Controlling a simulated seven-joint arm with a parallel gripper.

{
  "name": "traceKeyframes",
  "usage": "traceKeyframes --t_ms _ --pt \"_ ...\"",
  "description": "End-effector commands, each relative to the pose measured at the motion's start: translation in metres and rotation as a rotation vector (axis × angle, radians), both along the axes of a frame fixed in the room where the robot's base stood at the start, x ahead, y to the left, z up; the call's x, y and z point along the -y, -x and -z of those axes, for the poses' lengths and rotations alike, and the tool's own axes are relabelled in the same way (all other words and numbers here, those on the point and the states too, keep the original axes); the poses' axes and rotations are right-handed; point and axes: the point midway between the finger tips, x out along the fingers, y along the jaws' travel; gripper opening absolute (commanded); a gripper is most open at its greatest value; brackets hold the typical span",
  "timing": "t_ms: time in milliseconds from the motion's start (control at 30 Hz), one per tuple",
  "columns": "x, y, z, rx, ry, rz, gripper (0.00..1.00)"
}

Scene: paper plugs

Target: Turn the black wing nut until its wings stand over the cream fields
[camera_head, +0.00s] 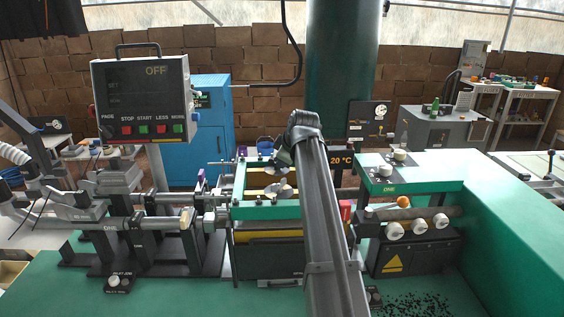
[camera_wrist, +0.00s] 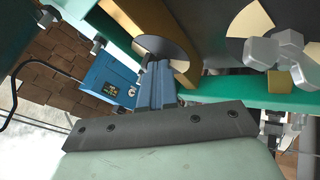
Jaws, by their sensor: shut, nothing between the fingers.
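My gripper (camera_wrist: 152,64) has its two blue-grey fingers together and empty. In the wrist view their tips lie in front of a dark grey disc (camera_wrist: 160,45) with a cream field (camera_wrist: 180,65) at its lower edge. I cannot make out the black wing nut for certain; the fingers cover part of that disc. A second disc (camera_wrist: 238,45) with dark and cream fields shows at upper right, behind pale grey blocks (camera_wrist: 262,52). In the head view my gripper (camera_head: 284,157) is small and dark, just above two round discs, an upper one (camera_head: 276,170) and a lower one (camera_head: 279,189).
A green frame (camera_head: 265,211) surrounds the discs. A control box (camera_head: 142,97) reading OFF stands at left, with a metal rod fixture (camera_head: 125,222) below it. A black unit with white knobs (camera_head: 415,250) stands at right. A blue cabinet (camera_head: 211,130) is behind.

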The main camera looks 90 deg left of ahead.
Motion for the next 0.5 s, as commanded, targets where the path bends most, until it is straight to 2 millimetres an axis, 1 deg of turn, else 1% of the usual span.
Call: traceKeyframes --t_ms 267,500 --pt "-0.006 -0.007 0.000 -0.001 0.000 -0.163 0.00" --pt "-0.013 -0.014 -0.001 -0.002 0.000 -0.388 0.00"
